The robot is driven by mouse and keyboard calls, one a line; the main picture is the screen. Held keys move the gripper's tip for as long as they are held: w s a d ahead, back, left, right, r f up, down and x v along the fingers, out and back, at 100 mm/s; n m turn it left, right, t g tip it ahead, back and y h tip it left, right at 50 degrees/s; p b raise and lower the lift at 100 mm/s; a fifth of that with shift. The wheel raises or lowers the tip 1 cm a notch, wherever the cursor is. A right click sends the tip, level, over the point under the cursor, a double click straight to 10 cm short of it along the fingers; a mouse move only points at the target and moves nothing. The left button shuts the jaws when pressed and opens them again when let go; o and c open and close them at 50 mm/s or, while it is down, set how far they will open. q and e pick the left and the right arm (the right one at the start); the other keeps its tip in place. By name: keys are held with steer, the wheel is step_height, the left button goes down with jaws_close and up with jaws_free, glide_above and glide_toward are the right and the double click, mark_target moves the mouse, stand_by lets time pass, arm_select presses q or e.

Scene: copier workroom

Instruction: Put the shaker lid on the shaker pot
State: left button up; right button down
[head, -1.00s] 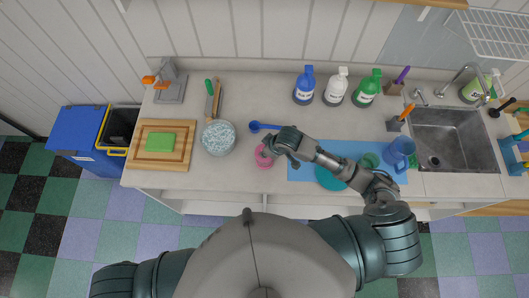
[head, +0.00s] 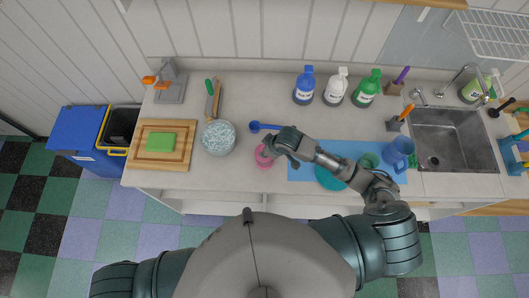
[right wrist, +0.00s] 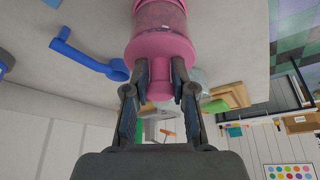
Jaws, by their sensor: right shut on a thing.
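The pink shaker lid (right wrist: 160,50) is between the fingers of my right gripper (right wrist: 160,88), which is shut on its narrow top. In the right wrist view the shaker pot (right wrist: 160,14), a mauve see-through body, is directly against the lid's wide end, in line with it. I cannot tell whether the lid is fully seated. In the head view the pink shaker (head: 264,160) stands on the counter, partly covered by my right gripper (head: 272,150). My left gripper is not in view.
A blue scoop (head: 264,126) lies just behind the shaker. A pot with a speckled top (head: 218,137) stands to the left. A blue mat (head: 300,174) with a teal plate (head: 329,178) and a blue jug (head: 398,152) is on the right. Bottles (head: 334,88) line the back.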

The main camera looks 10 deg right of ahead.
steer(key=shift+f, duration=0.5)
steer(key=c, duration=0.6)
jaws_free()
steer(key=shift+o, duration=0.2)
steer(key=v, duration=1.1)
steer(key=shift+r, duration=0.4)
steer(key=shift+s+d, duration=0.1)
